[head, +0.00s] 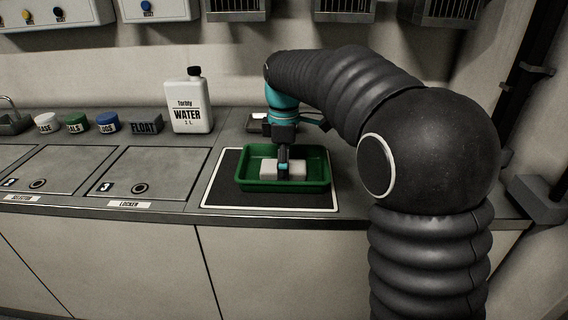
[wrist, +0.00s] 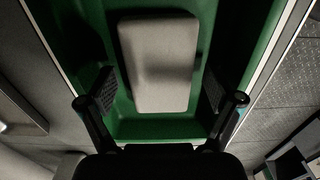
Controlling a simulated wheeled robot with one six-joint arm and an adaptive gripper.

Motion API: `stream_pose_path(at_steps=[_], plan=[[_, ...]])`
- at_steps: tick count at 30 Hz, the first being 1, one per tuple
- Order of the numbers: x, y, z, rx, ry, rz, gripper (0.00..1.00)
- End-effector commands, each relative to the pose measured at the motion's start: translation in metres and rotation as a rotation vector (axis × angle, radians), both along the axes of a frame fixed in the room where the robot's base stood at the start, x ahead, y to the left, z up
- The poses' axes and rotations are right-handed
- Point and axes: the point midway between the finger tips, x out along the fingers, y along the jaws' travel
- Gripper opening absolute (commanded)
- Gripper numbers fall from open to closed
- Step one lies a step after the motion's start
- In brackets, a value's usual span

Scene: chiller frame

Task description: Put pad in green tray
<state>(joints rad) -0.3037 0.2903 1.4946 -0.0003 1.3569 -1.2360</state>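The pad (head: 268,172) is a pale, block-shaped piece lying inside the green tray (head: 315,184), on its floor. The tray sits on a black mat on the counter. My gripper (head: 283,168) points down into the tray, over the pad. In the wrist view the pad (wrist: 160,62) lies between the two fingers of my gripper (wrist: 160,92). The fingers are spread, with a gap between each finger and the pad's sides. The green tray floor (wrist: 160,128) shows around the pad. In the head view my gripper hides part of the pad.
A white water bottle (head: 192,104) stands behind and left of the tray. A dark FLOAT block (head: 146,127) and several small lidded jars (head: 107,122) stand further left. The locker lid (head: 150,172) left of the mat (head: 228,190) is clear.

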Motion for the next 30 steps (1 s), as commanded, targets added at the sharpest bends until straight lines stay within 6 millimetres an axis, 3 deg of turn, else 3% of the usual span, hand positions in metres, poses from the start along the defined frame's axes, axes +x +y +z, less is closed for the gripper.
stream_pose_path(at_steps=[11,24,30], plan=[[0.001,0.000,0.008,0.001,-0.002,0.000,0.92],[0.001,0.000,0.089,0.001,-0.003,0.000,0.92],[0.001,0.000,0.115,0.001,-0.002,0.000,0.92]])
